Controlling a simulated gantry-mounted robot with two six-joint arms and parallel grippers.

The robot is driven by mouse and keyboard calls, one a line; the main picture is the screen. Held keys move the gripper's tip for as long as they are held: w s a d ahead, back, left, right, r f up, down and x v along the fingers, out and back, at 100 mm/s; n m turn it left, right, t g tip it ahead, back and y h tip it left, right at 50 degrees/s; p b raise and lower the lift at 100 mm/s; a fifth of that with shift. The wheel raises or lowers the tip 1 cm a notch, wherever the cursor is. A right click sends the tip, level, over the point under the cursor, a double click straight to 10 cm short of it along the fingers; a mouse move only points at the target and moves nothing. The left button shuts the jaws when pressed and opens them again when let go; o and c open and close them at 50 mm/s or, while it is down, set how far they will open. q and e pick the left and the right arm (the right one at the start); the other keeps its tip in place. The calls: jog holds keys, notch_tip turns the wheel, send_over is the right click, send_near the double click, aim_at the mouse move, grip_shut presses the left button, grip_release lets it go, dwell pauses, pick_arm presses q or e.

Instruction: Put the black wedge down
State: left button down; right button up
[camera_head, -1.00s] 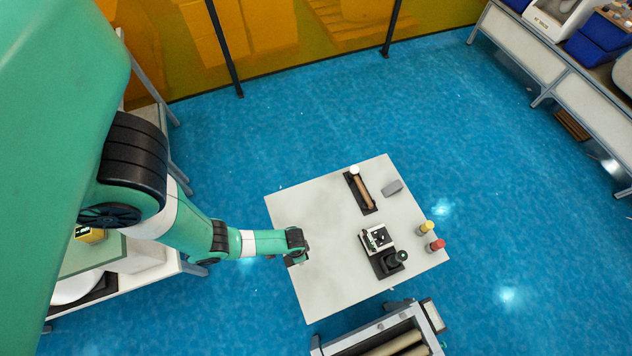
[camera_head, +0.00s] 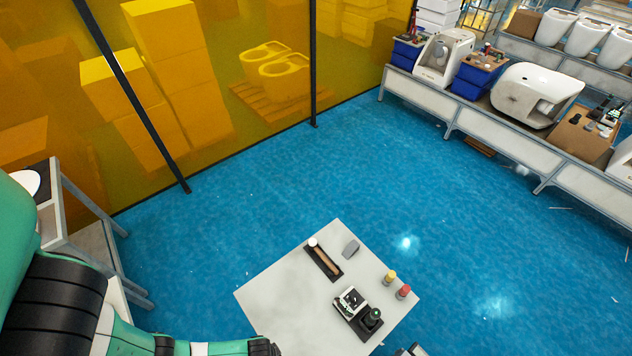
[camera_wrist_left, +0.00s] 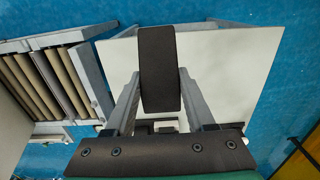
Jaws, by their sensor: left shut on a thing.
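The black wedge (camera_wrist_left: 158,68) is held between the two grey fingers of my left gripper (camera_wrist_left: 159,100) in the left wrist view. It stands lengthwise in the jaws, with the white table top (camera_wrist_left: 235,65) behind it. I cannot tell how far it is above the table. In the head view only the end of my left arm shows at the bottom edge, by the near side of the table (camera_head: 275,300); the wedge is hidden there. My right gripper is not in view.
On the table are a black tray with a wooden roller (camera_head: 325,259), a grey block (camera_head: 351,249), a yellow-topped bottle (camera_head: 389,278), a red-topped bottle (camera_head: 403,292) and a black-and-white device (camera_head: 351,301). The table's left part looks bare. A roller conveyor (camera_wrist_left: 50,80) stands beside it.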

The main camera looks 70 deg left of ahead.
pick_arm(q)
notch_tip(320, 180, up, 4)
jog(key=shift+r+p, duration=0.1)
jog(key=shift+p, duration=0.9)
jog(key=shift+f, duration=0.2)
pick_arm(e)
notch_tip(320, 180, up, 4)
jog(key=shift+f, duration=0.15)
